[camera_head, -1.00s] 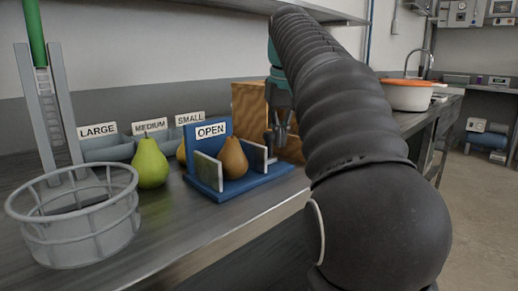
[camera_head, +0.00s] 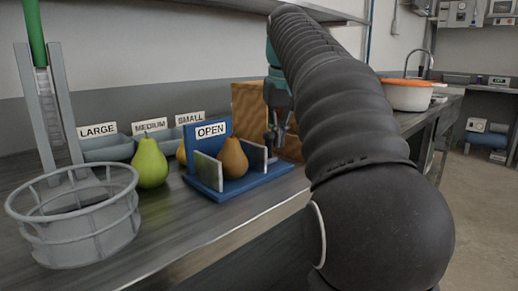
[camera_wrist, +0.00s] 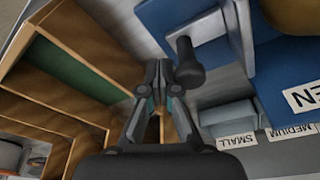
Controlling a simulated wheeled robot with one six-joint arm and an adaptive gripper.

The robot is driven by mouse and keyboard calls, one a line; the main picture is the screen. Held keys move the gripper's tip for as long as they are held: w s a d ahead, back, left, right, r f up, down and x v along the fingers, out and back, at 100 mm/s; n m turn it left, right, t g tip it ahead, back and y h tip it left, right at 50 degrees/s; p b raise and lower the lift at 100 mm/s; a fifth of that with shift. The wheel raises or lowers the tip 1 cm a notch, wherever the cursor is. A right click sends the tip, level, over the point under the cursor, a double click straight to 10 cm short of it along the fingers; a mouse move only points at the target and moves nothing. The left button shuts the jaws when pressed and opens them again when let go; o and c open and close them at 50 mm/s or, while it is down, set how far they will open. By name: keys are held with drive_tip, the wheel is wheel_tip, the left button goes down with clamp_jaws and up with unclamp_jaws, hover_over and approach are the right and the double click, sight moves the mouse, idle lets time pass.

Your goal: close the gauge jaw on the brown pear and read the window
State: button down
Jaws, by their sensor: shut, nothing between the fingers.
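The brown pear (camera_head: 234,158) stands upright in the blue gauge (camera_head: 222,191), between two grey jaw plates; part of it also shows at the top right of the wrist view (camera_wrist: 294,14). The gauge window (camera_head: 211,130) reads OPEN. The right jaw plate (camera_head: 257,157) stands beside the pear, with a dark knob (camera_wrist: 188,62) on its outer side. My gripper (camera_wrist: 160,66) is shut and empty, its fingertips close beside the knob in the wrist view. In the head view my arm partly hides it, and I cannot tell whether it touches the knob.
A green pear (camera_head: 150,163) stands left of the gauge, with a yellowish fruit behind it. Bins labelled LARGE (camera_head: 98,130), MEDIUM and SMALL line the back. A wire basket (camera_head: 75,220) is at the left. A wooden divided box (camera_wrist: 65,65) stands right of the gauge.

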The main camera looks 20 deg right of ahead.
drive_tip(key=shift+s+a, duration=0.25)
drive_tip(key=shift+a, duration=0.4)
drive_tip(key=r+p, duration=0.2)
drive_tip(key=shift+d+r, duration=0.2)
drive_tip(key=shift+r, duration=0.2)
drive_tip(key=shift+w+d+r, duration=0.1)
drive_tip(key=shift+d+r, duration=0.1)
drive_tip(key=shift+r, duration=1.1)
drive_tip(key=shift+w+d+r, duration=0.1)
drive_tip(key=shift+d+r, duration=0.1)
drive_tip(key=shift+r, duration=1.1)
